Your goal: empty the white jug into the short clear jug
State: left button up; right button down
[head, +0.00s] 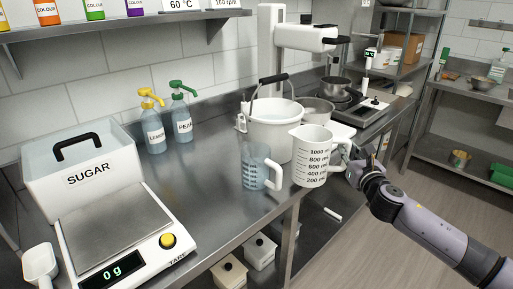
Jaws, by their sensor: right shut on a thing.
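The white jug (312,160) has black volume marks and stands upright at the bench's front edge, or just above it; I cannot tell which. My right gripper (352,158) is at its right side, shut on its handle. The short clear jug (255,168) stands upright on the bench just left of the white jug, with its white handle toward the right. The contents of the white jug are hidden from this angle. My left gripper is not in view.
A white bucket (270,132) with a raised black handle stands behind both jugs. A scale (115,232) reading 0 g and a sugar bin (84,172) are at left. Lemon (153,134) and pear (183,126) pump bottles stand at the back. Bench between scale and clear jug is clear.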

aim_at(349, 139)
jog(key=r+p, duration=0.3)
jog(key=r, duration=0.1)
jog(key=shift+s+a, duration=0.1)
jog(key=shift+a, duration=0.15)
jog(key=shift+r+p, duration=0.25)
jog(key=shift+p, duration=0.15)
jog(key=shift+s+d+f, duration=0.1)
jog(key=shift+s, duration=0.1)
jog(key=s+p, duration=0.1)
jog(key=s, duration=0.6)
jog(key=shift+s+a, duration=0.25)
jog(key=shift+s, duration=0.05)
